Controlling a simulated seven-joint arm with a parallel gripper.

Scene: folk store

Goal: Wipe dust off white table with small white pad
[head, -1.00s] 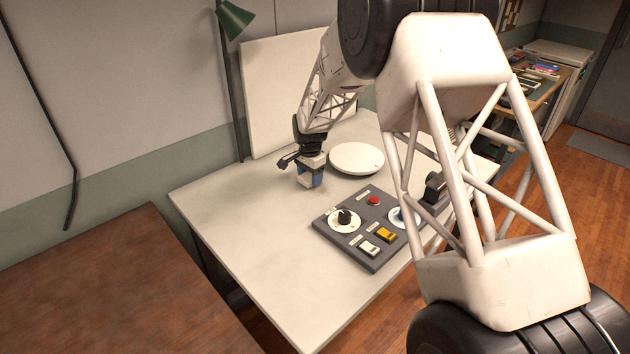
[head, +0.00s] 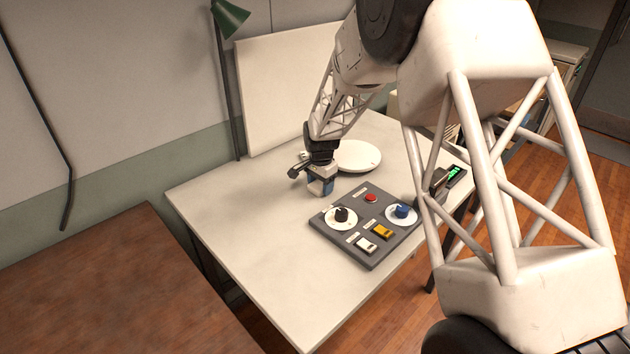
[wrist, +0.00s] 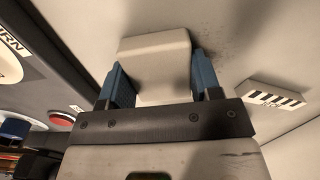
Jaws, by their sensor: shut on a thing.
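The white table (head: 240,240) fills the middle of the head view. My gripper (head: 322,186) is low over it, just behind the dark control panel and in front of the round white disc. In the wrist view my gripper (wrist: 160,85) has its two blue fingers shut on a small white pad (wrist: 152,55), one on each side. The pad appears to be at or very near the table surface; contact cannot be told for sure. Faint dark dust smudges (wrist: 205,30) show on the table beside the pad in the wrist view.
A grey control panel (head: 345,248) with knobs, a red button and switches lies right in front of my gripper. A round white disc (head: 358,156) lies behind. A green lamp (head: 230,17) and white board (head: 290,95) stand at the back. The table's left and front are clear.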

